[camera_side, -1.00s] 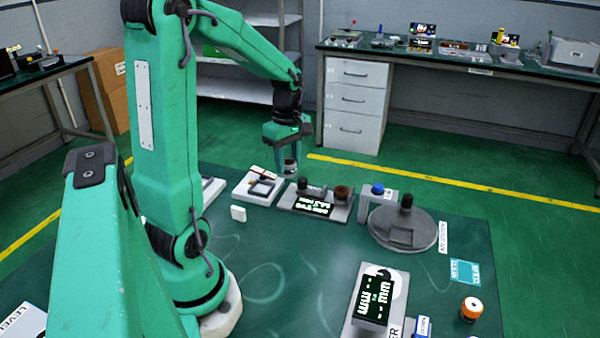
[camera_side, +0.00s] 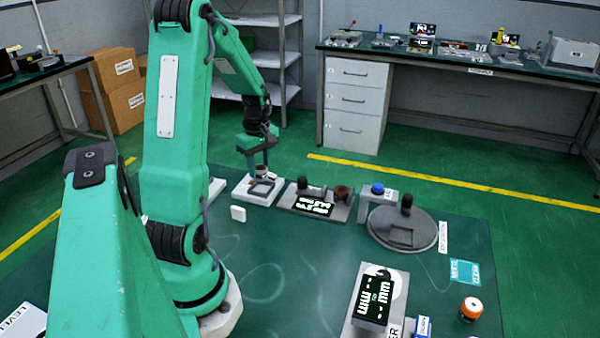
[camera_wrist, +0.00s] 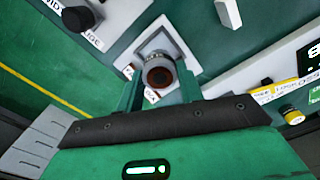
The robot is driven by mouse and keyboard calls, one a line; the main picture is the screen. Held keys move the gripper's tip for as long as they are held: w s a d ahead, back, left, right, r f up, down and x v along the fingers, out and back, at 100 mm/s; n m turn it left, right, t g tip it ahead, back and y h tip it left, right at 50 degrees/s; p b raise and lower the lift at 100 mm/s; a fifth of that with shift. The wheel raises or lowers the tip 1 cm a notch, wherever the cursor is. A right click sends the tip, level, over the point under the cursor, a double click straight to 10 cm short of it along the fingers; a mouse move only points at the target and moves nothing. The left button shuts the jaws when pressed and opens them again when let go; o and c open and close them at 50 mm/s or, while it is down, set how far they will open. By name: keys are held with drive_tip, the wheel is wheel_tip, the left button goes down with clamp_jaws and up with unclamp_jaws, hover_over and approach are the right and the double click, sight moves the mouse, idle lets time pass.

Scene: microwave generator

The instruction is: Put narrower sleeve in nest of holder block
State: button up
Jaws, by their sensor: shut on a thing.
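My gripper (camera_side: 261,165) is shut on a short grey sleeve (camera_side: 262,172) with a dark ring at its top. In the wrist view the sleeve (camera_wrist: 158,72) is upright between the two green fingers, and its round brown-dark opening faces the camera. The holder block (camera_side: 250,193) is a pale plate with a raised grey square frame. The sleeve is over this frame in both views. The wrist view shows the holder block (camera_wrist: 178,28) around and behind the sleeve. The sleeve's lower end is hidden, so I cannot tell whether it touches the nest.
A grey device with a lit display (camera_side: 313,206) and a brown cylinder (camera_side: 341,192) stands right of the holder block. A round grey stand (camera_side: 425,230) is farther right. A small white block (camera_side: 238,213) lies in front of the holder.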

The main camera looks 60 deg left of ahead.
sight(260, 177)
drive_tip(key=shift+f, duration=2)
drive_tip(key=shift+f, duration=0.15)
drive_tip(key=o, duration=1.1)
wheel_tip(260, 177, up, 12)
drive_tip(key=shift+r, duration=0.15)
